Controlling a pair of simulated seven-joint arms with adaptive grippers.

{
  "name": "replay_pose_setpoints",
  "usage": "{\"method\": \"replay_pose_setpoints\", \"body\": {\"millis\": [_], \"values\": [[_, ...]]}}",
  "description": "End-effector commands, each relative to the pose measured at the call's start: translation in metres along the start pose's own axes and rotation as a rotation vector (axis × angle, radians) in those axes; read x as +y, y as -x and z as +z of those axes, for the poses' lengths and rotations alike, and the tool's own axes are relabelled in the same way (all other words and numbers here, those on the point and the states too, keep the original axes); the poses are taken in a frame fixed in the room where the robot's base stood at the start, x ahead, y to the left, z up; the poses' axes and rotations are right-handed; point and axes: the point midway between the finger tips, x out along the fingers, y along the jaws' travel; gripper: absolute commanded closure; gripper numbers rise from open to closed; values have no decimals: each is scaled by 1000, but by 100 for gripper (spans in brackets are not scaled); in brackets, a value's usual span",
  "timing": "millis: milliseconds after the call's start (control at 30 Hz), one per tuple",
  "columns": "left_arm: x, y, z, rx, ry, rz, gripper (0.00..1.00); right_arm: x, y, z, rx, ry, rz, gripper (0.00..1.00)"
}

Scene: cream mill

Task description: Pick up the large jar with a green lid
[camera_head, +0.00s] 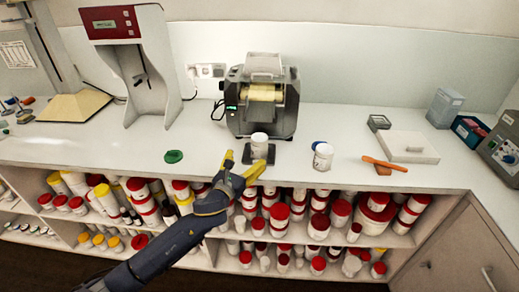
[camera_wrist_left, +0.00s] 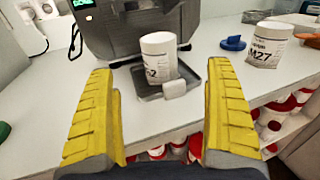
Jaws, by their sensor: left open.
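A white jar (camera_head: 260,140) stands upright on a small dark tray (camera_head: 249,157) in front of the mill. It also shows in the left wrist view (camera_wrist_left: 157,54), with no green lid on it. A green lid (camera_head: 173,156) lies flat on the counter to the left. A second white jar (camera_head: 322,158), labelled M27 in the left wrist view (camera_wrist_left: 266,48), stands to the right beside a blue lid (camera_wrist_left: 233,43). My left gripper (camera_head: 242,165) is open and empty at the counter's front edge, its yellow fingers pointing toward the tray jar. My right gripper is not in view.
The mill (camera_head: 262,100) stands behind the tray. An orange-handled tool (camera_head: 384,164) and a pale slab (camera_head: 407,147) lie to the right. Shelves below hold many red-lidded and yellow-lidded jars. The counter is clear around the green lid.

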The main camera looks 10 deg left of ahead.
Motion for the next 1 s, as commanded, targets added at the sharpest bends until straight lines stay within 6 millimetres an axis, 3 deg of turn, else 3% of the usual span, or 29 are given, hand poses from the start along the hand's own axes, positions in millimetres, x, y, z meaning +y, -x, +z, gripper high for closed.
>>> {"method": "replay_pose_setpoints", "body": {"millis": [300,767,1000], "values": [[0,-56,0,0,4,1,13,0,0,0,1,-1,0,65],[1,-86,0,0,3,1,13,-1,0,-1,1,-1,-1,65],[2,-116,1,1,5,0,13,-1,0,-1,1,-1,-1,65]]}}
